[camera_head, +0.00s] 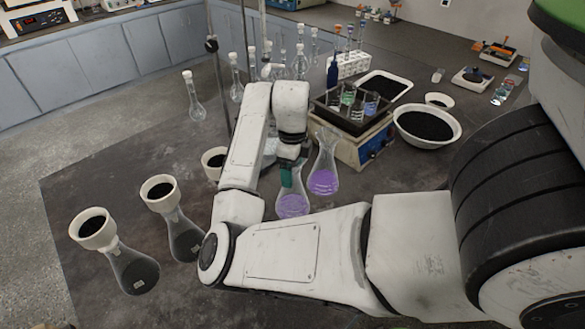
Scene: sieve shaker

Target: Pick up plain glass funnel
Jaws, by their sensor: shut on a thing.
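My gripper (287,178) points down at the middle of the bench, with teal fingers, shut at the top of a clear flask with purple liquid (293,206). It is shut on clear glass there, which fits the plain glass funnel, but the fingers and my arm hide most of its outline. I cannot tell whether the glass is in the flask's neck or lifted clear of it. A second flask with purple liquid (323,180) stands just right of my gripper, with a flared clear glass top.
White funnels with black contents sit on flasks at left (92,228) and (159,190); a third white one (206,161) is partly hidden. A shaker (361,150) and a white bowl of black material (456,121) stand right. Volumetric flasks (195,108) stand behind.

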